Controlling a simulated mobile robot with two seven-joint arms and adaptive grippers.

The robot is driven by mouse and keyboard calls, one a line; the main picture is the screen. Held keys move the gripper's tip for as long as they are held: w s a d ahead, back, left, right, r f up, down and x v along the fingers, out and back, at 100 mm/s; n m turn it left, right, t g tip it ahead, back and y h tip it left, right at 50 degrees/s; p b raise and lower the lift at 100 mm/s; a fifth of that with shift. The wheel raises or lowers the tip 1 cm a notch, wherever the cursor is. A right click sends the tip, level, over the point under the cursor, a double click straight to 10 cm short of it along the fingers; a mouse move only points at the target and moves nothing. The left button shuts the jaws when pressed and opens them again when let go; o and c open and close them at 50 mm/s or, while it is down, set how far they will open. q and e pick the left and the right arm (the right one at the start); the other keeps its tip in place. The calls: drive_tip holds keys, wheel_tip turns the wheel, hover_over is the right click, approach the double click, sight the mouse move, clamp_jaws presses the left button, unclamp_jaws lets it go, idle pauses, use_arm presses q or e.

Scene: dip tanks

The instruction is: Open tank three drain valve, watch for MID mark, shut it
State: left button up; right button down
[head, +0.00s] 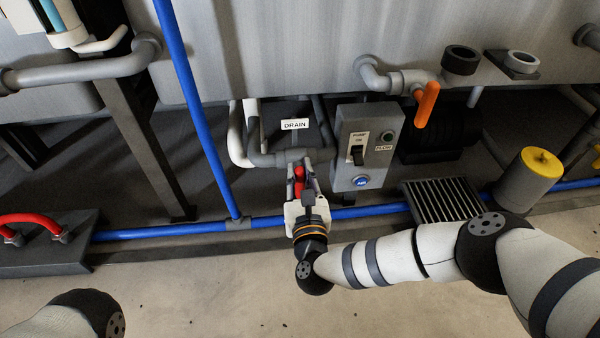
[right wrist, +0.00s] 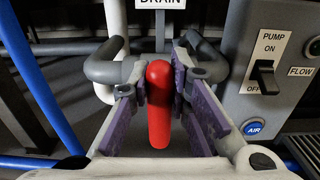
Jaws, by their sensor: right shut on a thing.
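The red drain valve handle (head: 299,174) sits on grey pipework under the DRAIN label (head: 295,124). My right gripper (head: 300,186) is at it, with a finger on either side of the handle. In the right wrist view the handle (right wrist: 159,105) stands between the purple finger pads of my right gripper (right wrist: 160,110), closed on it. The handle points across the grey pipe, towards me. A tube with blue in it (head: 50,14) is cut off at the top left; no MID mark is readable. My left gripper is out of view.
A pump box (head: 366,146) with a switch and blue AIR button stands just right of the valve. A blue pipe (head: 195,100) slopes down at left. An orange-handled valve (head: 427,104), a yellow-topped cylinder (head: 528,182) and a red hose (head: 35,219) are around. The front floor is clear.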

drive_tip(key=shift+a+n, duration=0.1)
drive_tip(key=shift+n, duration=0.2)
drive_tip(key=a+n, duration=0.1)
drive_tip(key=n, duration=0.3)
drive_tip(key=f+n+b, duration=0.1)
drive_tip(key=n, duration=0.4)
drive_tip(key=a+f+n, duration=0.1)
drive_tip(key=n, duration=0.3)
drive_tip(key=shift+s+a+f+n, duration=0.1)
drive_tip(key=shift+a+f+n, duration=0.05)
drive_tip(key=shift+a+n, duration=0.2)
drive_tip(key=shift+f+n+b, duration=0.15)
drive_tip(key=shift+f+n, duration=0.1)
drive_tip(key=shift+n, duration=0.7)
drive_tip(key=shift+f+n+b, duration=0.15)
drive_tip(key=shift+f+n, duration=0.1)
drive_tip(key=shift+n, duration=0.65)
drive_tip(key=c, duration=1.5)
unclamp_jaws()
